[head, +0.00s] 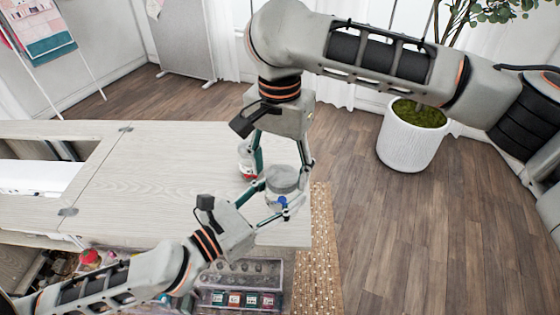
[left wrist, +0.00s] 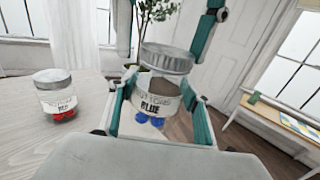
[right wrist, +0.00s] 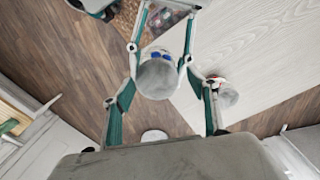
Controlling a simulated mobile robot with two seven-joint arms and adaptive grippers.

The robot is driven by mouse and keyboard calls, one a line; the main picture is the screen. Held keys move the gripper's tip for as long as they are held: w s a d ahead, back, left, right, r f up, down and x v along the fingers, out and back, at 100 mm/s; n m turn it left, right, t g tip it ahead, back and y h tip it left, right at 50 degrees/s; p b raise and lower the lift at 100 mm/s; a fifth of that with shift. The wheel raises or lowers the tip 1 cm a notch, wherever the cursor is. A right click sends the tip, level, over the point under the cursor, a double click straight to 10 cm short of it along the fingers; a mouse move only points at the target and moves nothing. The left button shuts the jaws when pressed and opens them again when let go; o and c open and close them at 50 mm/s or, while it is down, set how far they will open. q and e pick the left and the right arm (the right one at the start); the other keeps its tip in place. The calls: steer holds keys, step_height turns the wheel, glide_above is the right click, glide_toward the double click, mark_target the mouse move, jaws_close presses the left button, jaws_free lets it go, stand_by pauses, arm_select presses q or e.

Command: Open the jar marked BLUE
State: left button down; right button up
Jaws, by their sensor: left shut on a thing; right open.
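The jar marked BLUE (left wrist: 155,98) is clear with a silver lid (left wrist: 167,58) on top and blue buttons at its bottom. It stands nearly upright, held near the table's right edge. My left gripper (head: 275,206) is shut around its body; the jar also shows in the head view (head: 283,185). My right gripper (head: 281,168) is open and points down from above, one finger on each side of the lid. In the right wrist view, the lid (right wrist: 158,80) lies between its fingers. I cannot tell whether they touch the lid.
A second jar with a silver lid and red contents (left wrist: 57,98) stands on the pale tabletop (head: 150,170), close behind the right gripper's finger in the head view. A clear tray of colored items (head: 240,298) sits below the front edge. A white planter (head: 412,140) stands on the floor.

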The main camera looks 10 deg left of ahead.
steer(key=c, duration=1.2)
steer(key=shift+s+a, duration=0.1)
